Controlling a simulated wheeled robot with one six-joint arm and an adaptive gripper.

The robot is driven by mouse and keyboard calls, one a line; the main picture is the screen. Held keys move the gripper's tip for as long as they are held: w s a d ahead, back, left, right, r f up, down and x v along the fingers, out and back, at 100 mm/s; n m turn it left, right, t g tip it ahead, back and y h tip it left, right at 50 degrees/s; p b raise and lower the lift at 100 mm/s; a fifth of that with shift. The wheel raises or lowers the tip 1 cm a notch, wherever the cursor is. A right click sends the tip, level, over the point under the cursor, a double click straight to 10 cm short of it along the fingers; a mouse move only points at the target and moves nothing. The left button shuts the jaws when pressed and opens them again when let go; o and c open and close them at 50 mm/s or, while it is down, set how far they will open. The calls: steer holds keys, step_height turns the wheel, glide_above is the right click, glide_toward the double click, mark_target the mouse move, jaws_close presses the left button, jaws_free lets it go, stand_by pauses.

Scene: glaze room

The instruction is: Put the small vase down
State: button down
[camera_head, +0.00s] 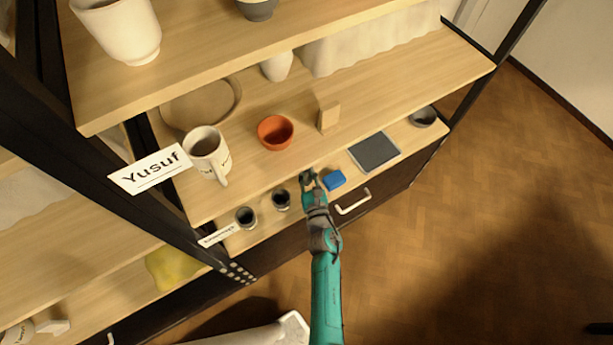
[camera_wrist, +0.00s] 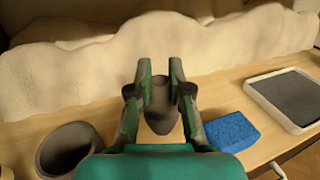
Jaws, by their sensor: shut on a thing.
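The small vase (camera_wrist: 161,108) is dark grey and stands between the two fingers of my gripper (camera_wrist: 160,92) in the wrist view. My gripper is shut on it, and the vase looks about upright. In the head view my gripper (camera_head: 308,178) is at the lower wooden shelf, between a dark cup and a blue sponge; the vase is mostly hidden there. I cannot tell whether its base touches the shelf.
On the lower shelf, a dark cup (camera_head: 281,200) is left of my gripper, with another (camera_head: 246,217) beyond it. A blue sponge (camera_head: 334,180) and a grey-topped tray (camera_head: 374,151) are to the right. An orange pot (camera_head: 275,132) and a mug (camera_head: 207,152) stand on the shelf above.

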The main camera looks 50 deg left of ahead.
mark_target(308, 183)
steer(key=shift+f, duration=1.9)
steer(key=shift+f, duration=0.15)
steer(key=c, duration=1.1)
jaws_free()
steer(key=shift+d, duration=0.1)
steer(key=v, duration=1.2)
